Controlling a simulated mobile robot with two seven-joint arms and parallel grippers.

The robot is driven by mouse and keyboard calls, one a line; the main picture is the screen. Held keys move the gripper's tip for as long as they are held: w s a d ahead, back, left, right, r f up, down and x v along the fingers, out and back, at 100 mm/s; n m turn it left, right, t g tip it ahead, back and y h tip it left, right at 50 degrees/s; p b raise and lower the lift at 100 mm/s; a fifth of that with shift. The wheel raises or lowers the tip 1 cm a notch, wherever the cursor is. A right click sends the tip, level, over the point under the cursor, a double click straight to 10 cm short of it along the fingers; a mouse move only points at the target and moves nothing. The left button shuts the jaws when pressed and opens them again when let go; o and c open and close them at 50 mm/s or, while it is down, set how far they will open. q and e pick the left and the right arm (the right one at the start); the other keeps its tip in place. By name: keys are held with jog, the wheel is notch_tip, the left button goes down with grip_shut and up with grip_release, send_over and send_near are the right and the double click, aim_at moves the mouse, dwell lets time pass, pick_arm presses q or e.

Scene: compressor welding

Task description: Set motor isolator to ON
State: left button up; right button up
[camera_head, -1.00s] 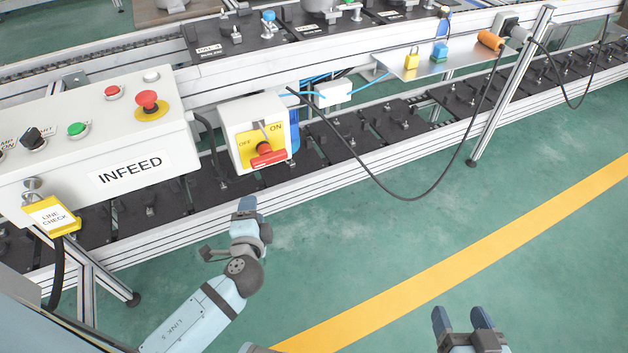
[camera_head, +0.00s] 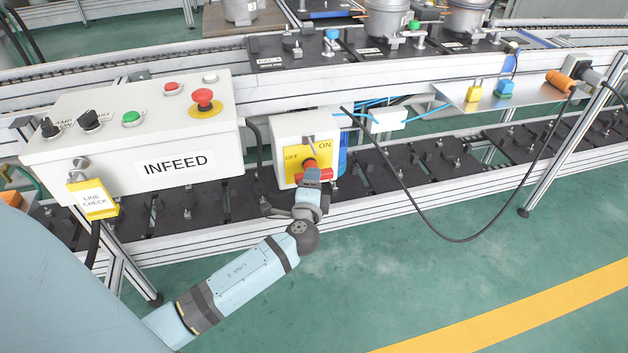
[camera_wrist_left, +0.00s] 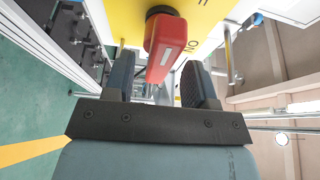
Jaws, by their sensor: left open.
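The motor isolator (camera_head: 291,128) is a white box with a yellow plate marked OFF at left and ON at right. Its red handle (camera_head: 309,163) is partly hidden behind my left gripper (camera_head: 312,175) in the head view. In the left wrist view the red handle (camera_wrist_left: 167,45), with a pale stripe, lies between the open fingers of my left gripper (camera_wrist_left: 158,72), with space visible on both sides. The head view does not clearly show which way the handle points. My right gripper is not in view.
The INFEED control box (camera_head: 130,140) with buttons and a yellow LINE CHECK tag (camera_head: 94,200) stands left of the isolator. A black cable (camera_head: 405,205) hangs to the right. A shelf (camera_head: 530,92) holds a yellow padlock (camera_head: 474,91). Green floor lies open in front.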

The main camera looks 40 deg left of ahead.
pick_arm(q)
jog(key=shift+x, duration=0.85)
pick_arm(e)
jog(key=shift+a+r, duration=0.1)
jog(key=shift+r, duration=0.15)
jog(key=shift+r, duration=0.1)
pick_arm(q)
jog(key=shift+c, duration=0.5)
jog(key=c, duration=0.5)
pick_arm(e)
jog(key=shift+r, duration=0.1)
